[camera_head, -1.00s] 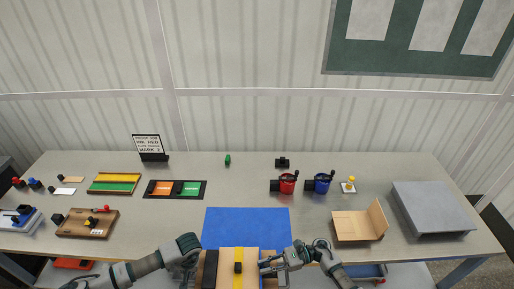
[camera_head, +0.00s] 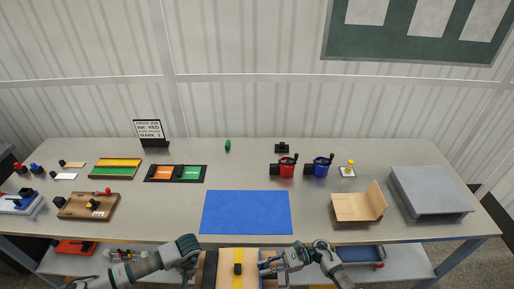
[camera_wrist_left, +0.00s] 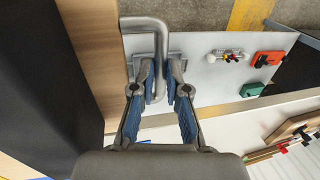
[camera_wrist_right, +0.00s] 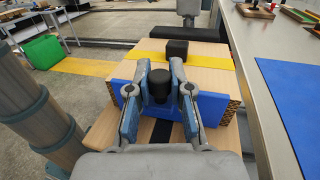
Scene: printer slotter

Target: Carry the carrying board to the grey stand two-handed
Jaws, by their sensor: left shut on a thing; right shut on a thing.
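In the left wrist view my left gripper (camera_wrist_left: 158,68) is shut on a grey bar handle (camera_wrist_left: 144,24) at the board's wooden edge. In the right wrist view my right gripper (camera_wrist_right: 160,76) is shut on a black knob (camera_wrist_right: 160,88) in front of a blue piece (camera_wrist_right: 213,107) at the board's other side. The grey stand (camera_head: 430,190) is on the bench's right end.
A blue mat (camera_head: 246,212) lies at the bench's front middle. Red (camera_head: 286,169) and blue (camera_head: 321,169) pots stand behind. The bench's front edge and a lower shelf (camera_head: 205,259) lie ahead of the board.

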